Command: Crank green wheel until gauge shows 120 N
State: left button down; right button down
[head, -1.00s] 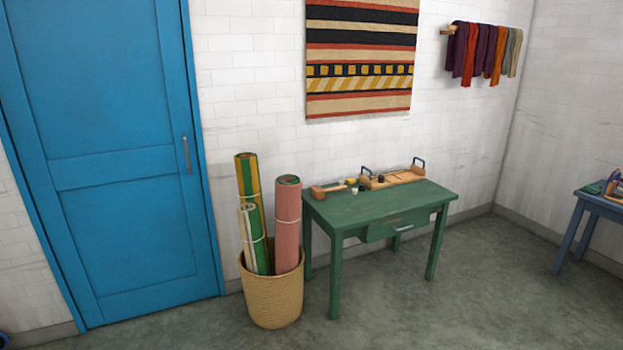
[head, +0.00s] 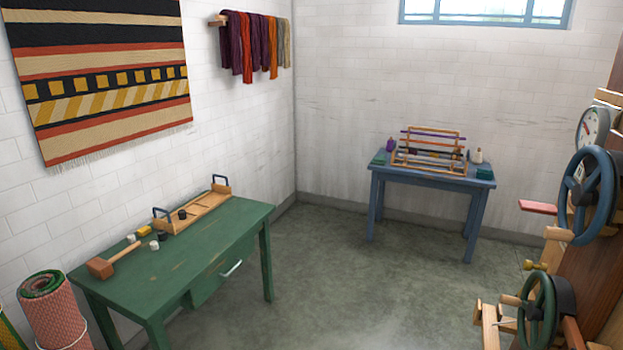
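The green wheel (head: 537,309) is at the lower right, mounted low on a wooden frame. A larger blue-grey wheel (head: 588,196) sits above it on the same frame. The round gauge (head: 592,128) with a white face is above the blue-grey wheel, seen at a slant near the right edge. Its reading is too small and angled to make out. Neither of my grippers is in view.
A green table (head: 190,262) with a mallet (head: 112,260) and a wooden tray (head: 197,211) stands at the left. A blue table (head: 431,181) with a small loom (head: 429,150) stands against the back wall. The grey floor (head: 345,285) between them is clear.

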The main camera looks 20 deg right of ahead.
aim_at(540, 313)
jog(key=i+z, duration=0.25)
jog(key=z, duration=0.2)
jog(key=i+z, duration=0.25)
jog(key=z, duration=0.2)
jog(key=i+z, duration=0.2)
jog(key=z, duration=0.25)
jog(key=i+j+z, duration=0.2)
jog(key=z, duration=0.3)
jog(key=i+j+z, duration=0.55)
jog(key=j+z, duration=0.15)
jog(key=i+j+z, duration=0.2)
jog(key=j+z, duration=0.15)
jog(key=j, duration=0.2)
